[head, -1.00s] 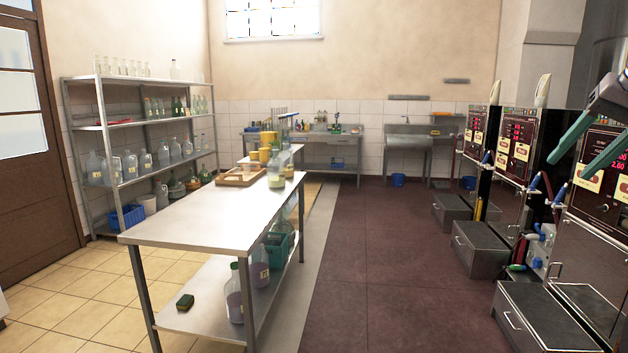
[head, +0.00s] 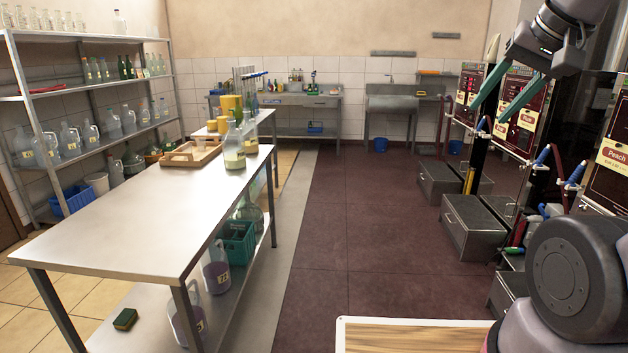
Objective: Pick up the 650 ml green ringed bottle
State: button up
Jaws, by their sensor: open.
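My gripper (head: 490,118) is at the upper right with its two green fingers apart and empty. It is in the air, in front of the dispensing machines, and touches no bottle. Several small green bottles (head: 126,67) stand on the upper-middle level of the left shelf rack, far from my gripper. They are too small to read any ring or volume. Two bottles with pale labels and yellowish contents, a nearer one (head: 233,147) and one behind it (head: 249,133), stand at the far end of the metal table. I cannot tell which bottle is the 650 ml green ringed one.
The long metal table (head: 130,220) stands left of centre, with a wooden tray (head: 190,155) on top. Jugs and a green crate (head: 237,246) are on its lower shelf. The dark red floor (head: 345,240) between table and machines is clear. A sink (head: 393,103) is at the back.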

aim_at(238, 111)
jog(key=i, duration=2.05)
jog(key=i+u, duration=0.1)
jog(key=i, duration=0.5)
jog(key=i+l+u, duration=0.1)
jog(key=i, duration=0.45)
jog(key=i+l+u, duration=0.1)
jog(key=i, duration=0.5)
jog(key=i+l+u, duration=0.1)
jog(key=i+u, duration=0.25)
jog(key=u, duration=0.15)
jog(key=i+l+u, duration=0.2)
jog(key=i+u, duration=0.25)
jog(key=i+l+u, duration=0.2)
jog(key=l+u, duration=0.15)
jog(key=u, duration=0.15)
jog(key=i+l+u, duration=0.2)
jog(key=l+u, duration=0.3)
jog(key=i+l+u, duration=0.25)
jog(key=l+u, duration=0.2)
jog(key=i+l+u, duration=0.1)
jog(key=l+u, duration=0.15)
jog(key=l, duration=0.15)
